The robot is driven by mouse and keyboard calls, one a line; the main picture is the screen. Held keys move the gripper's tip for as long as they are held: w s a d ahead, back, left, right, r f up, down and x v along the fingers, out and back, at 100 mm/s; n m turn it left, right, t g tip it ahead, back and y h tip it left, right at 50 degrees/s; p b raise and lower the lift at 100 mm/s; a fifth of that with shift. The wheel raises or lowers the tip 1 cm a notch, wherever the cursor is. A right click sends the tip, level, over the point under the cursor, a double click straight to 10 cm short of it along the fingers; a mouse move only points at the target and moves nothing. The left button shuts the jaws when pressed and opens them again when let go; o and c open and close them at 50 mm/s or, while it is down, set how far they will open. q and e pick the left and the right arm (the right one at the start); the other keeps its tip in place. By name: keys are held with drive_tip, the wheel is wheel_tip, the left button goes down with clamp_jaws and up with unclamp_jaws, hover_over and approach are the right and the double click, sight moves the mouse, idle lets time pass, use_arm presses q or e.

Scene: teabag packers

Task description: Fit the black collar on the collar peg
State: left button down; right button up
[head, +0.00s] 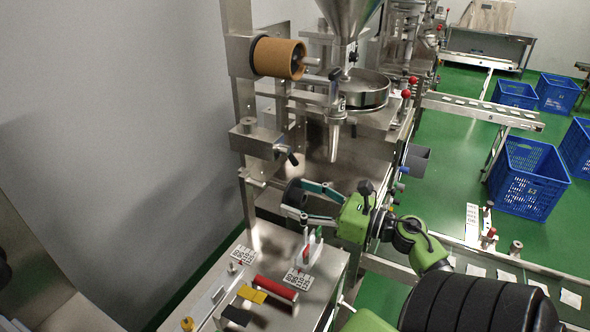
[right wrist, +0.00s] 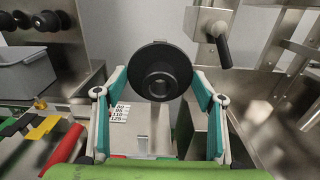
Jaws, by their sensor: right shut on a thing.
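My right gripper (head: 291,197) is shut on the black collar (head: 293,190), a flanged disc with a round hole. In the right wrist view the collar (right wrist: 178,70) stands upright between the two teal fingertips of the gripper (right wrist: 160,78), with its hole facing the camera. A short metal rod (head: 255,181) sticks out from the machine frame just left of the collar in the head view; it may be the collar peg, but I cannot tell surely. The collar hides what lies behind it. A gap to the rod seems to show. My left gripper is not in view.
A brown roll (head: 278,58) sits on a spindle above. A metal block with a black lever (head: 258,140) is just over the gripper. Below is a bench with a red cylinder (head: 277,287) and printed cards (head: 243,254). Blue crates (head: 528,175) stand far right.

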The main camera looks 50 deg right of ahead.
sight(265, 186)
drive_tip(key=shift+x, duration=3)
drive_tip(key=shift+b+x, duration=0.3)
drive_tip(key=shift+x, duration=2.75)
drive_tip(key=o, duration=1.2)
drive_tip(key=shift+a, duration=0.1)
drive_tip(key=v, duration=1.2)
drive_tip(key=shift+s, duration=0.1)
